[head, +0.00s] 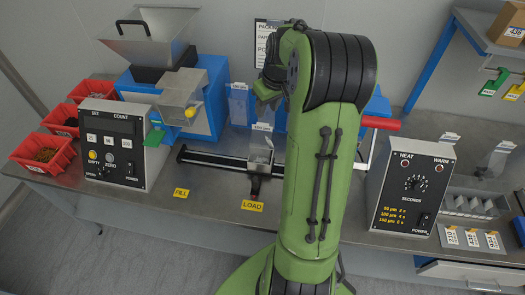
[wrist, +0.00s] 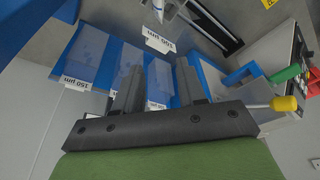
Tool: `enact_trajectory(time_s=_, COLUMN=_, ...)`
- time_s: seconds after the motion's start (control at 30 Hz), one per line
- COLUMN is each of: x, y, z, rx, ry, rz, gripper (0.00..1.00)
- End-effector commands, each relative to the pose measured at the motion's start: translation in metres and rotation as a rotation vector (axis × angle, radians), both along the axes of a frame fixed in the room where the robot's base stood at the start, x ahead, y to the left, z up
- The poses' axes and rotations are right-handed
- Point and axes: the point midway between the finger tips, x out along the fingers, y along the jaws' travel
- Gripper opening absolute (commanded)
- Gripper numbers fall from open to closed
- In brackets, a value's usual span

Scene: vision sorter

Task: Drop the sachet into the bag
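A clear bag (head: 261,150) labelled 100 µm stands upright on the carriage above the LOAD tag. Its label end also shows at the top of the wrist view (wrist: 160,39). My gripper (wrist: 158,68) is open in the wrist view, fingers apart, with no sachet visible between them. Clear bags in a blue rack lie behind the fingers.
A heat sealer box (head: 411,190) stands right of my arm. A counter box (head: 112,145), red bins (head: 42,153) and a blue machine with a steel hopper (head: 150,47) stand at the left. A black rail (head: 215,160) runs along the bench behind LOAD.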

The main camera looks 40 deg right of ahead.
Motion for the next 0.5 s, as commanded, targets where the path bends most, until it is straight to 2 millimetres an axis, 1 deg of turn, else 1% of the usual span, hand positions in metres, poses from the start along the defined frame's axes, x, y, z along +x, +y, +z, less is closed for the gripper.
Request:
enact_trajectory(time_s=0.23, x=0.0, y=0.0, z=0.0, rx=0.0, ry=0.0, rz=0.0, gripper=0.41)
enact_trajectory(time_s=0.3, x=-0.001, y=0.0, z=0.005, rx=-0.001, ry=-0.001, rz=0.0, gripper=0.41)
enact_trajectory(time_s=0.37, x=-0.003, y=0.0, z=0.014, rx=-0.002, ry=-0.003, rz=-0.001, gripper=0.41)
enact_trajectory(time_s=0.47, x=-0.009, y=0.001, z=0.038, rx=-0.004, ry=-0.003, rz=-0.001, gripper=0.41)
enact_trajectory(time_s=0.5, x=-0.012, y=0.001, z=0.05, rx=-0.004, ry=-0.003, rz=-0.001, gripper=0.41)
